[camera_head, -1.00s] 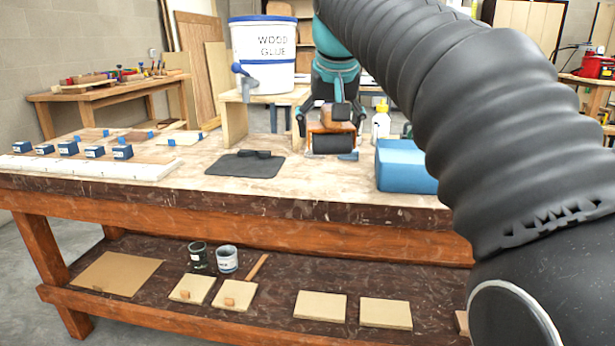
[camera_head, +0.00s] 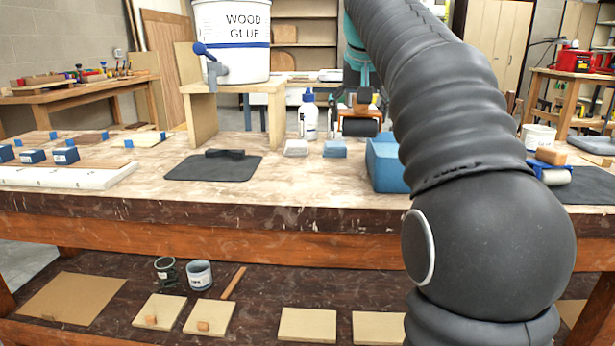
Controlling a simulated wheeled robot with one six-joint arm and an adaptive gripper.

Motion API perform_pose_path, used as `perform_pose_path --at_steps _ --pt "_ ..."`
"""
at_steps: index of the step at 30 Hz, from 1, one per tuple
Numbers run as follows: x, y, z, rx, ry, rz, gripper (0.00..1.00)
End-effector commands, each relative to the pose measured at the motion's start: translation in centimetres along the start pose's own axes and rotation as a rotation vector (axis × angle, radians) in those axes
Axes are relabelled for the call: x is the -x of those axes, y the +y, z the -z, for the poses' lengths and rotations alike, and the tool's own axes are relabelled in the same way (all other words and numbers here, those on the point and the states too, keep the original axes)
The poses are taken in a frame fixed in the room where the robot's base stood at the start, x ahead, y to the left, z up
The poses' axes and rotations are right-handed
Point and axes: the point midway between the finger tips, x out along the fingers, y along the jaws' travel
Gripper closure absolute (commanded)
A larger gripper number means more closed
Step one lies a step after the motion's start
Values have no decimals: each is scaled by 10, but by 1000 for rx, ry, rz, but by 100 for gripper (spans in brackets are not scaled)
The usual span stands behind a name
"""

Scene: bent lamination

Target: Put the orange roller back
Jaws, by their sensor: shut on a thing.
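The orange roller (camera_head: 360,127) has an orange frame and a black cylinder. My gripper (camera_head: 362,100) is shut on it from above and holds it behind the blue block (camera_head: 384,163), partly hidden by my arm. I cannot tell how far the roller is above the bench. A dark mat (camera_head: 205,172) with a black bar (camera_head: 225,153) on it lies left of centre on the workbench. Another dark mat (camera_head: 592,188) lies at the right.
A roller with an orange handle and blue frame (camera_head: 552,168) lies by the right mat. A glue bucket (camera_head: 232,45) stands on a wooden stand (camera_head: 205,115). A white bottle (camera_head: 308,118) and small blocks stand nearby. The front middle of the bench is clear.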

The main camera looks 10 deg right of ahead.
Motion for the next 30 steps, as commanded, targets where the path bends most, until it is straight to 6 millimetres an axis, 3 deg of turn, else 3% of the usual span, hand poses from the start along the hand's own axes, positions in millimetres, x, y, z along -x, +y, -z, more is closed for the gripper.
perform_pose_path --at_steps 9,15,20,30 --pt "-33 -66 -23 8 -1 3 44" --pt "-47 -94 -32 5 0 2 44" --pt "-52 -101 -35 2 0 1 44" --pt "-85 -101 -53 2 1 1 44"
